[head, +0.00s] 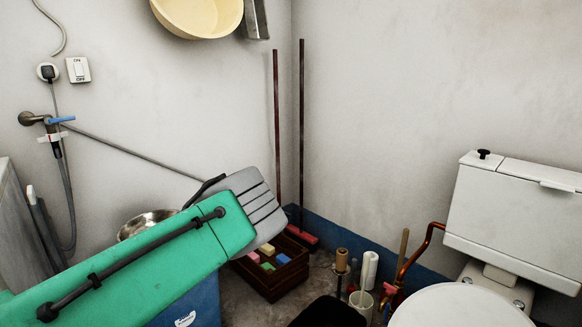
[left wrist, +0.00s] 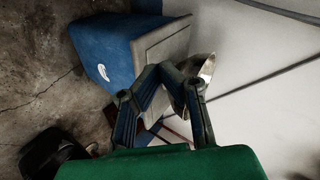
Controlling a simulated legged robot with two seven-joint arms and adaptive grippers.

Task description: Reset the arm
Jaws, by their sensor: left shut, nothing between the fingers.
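My left arm, green with a black rail, reaches in from the lower left of the head view. It ends in a grey ribbed part near the middle. The fingers of my left gripper (left wrist: 166,75) show in the left wrist view, dark with blue inner faces. They are drawn together at the tips, with nothing held. In that view they lie in front of a pale-topped blue box (left wrist: 112,62) and a silver bowl (left wrist: 206,68); I cannot tell the gap. My right gripper is in neither view.
The blue box (head: 202,300) and metal bowl (head: 146,222) are partly behind my arm. A dark crate (head: 268,283) with coloured blocks stands beyond it. Two poles (head: 301,130) lean in the corner. A white toilet (head: 510,220) stands at right. A tap (head: 50,125) and hose are at left.

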